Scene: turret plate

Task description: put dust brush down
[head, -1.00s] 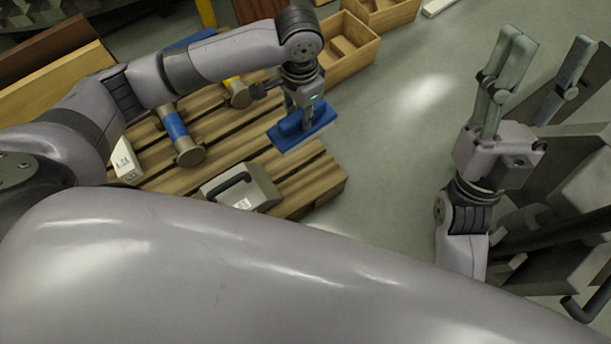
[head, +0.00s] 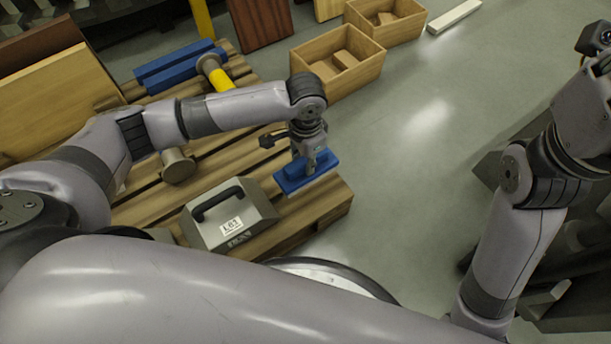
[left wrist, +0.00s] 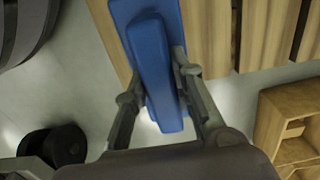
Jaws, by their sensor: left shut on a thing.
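The dust brush (head: 318,178) is blue, with a flat block and a raised grip. My left gripper (head: 309,163) is shut on its grip and holds it at the right end of the wooden pallet (head: 325,209). In the left wrist view the brush (left wrist: 150,55) lies between the two fingers (left wrist: 160,92), with pallet slats beside it. I cannot tell whether the brush touches the pallet. My right arm (head: 520,235) stands at the right of the head view; its fingers are out of the picture.
A grey case with a black handle (head: 230,217) sits on the pallet close to the brush. Blue beams (head: 180,67) and a yellow-banded roller (head: 219,78) lie farther back. Wooden crates (head: 338,65) stand on the floor behind. The grey floor (head: 420,130) right of the pallet is clear.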

